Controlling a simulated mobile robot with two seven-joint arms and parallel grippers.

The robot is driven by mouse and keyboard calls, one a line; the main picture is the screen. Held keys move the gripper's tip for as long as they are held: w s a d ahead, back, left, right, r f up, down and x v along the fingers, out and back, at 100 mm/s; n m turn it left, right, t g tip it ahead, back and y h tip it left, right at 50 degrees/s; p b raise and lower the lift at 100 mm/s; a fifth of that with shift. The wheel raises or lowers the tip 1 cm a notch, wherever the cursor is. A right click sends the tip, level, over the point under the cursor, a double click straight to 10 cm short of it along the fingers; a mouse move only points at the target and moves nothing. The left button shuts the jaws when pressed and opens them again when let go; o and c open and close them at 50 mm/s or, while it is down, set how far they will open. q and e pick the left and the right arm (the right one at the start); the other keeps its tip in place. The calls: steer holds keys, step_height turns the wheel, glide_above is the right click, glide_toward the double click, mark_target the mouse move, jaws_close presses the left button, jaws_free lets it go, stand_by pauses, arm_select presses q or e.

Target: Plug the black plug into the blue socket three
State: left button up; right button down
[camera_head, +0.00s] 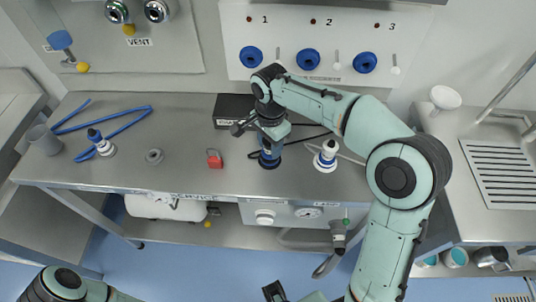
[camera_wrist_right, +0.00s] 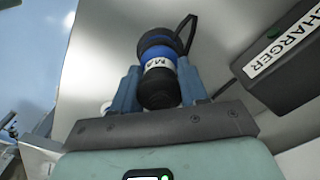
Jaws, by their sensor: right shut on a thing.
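The black plug (camera_head: 269,160), black with a blue band, is in my right gripper (camera_head: 269,144) over the middle of the bench. In the right wrist view the fingers stand on both sides of the plug (camera_wrist_right: 158,92), shut on it, and a black cable loops from its far end. I cannot tell whether it touches the bench. The blue socket three (camera_head: 365,62) is the rightmost of the round blue sockets on the white wall panel, under the number 3. It is apart from the plug, behind and to the right. My left gripper is not in view.
A black charger box (camera_head: 232,108) stands behind my right gripper. A red padlock (camera_head: 215,159), a grey ring (camera_head: 153,157) and another blue-white plug (camera_head: 99,141) with blue hose lie left. The front middle bench is mostly clear.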

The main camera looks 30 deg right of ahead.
steer(key=shift+r+p, duration=1.5)
steer(key=shift+r, duration=0.75)
steer(key=shift+r+p, duration=0.7)
steer(key=shift+r, duration=0.45)
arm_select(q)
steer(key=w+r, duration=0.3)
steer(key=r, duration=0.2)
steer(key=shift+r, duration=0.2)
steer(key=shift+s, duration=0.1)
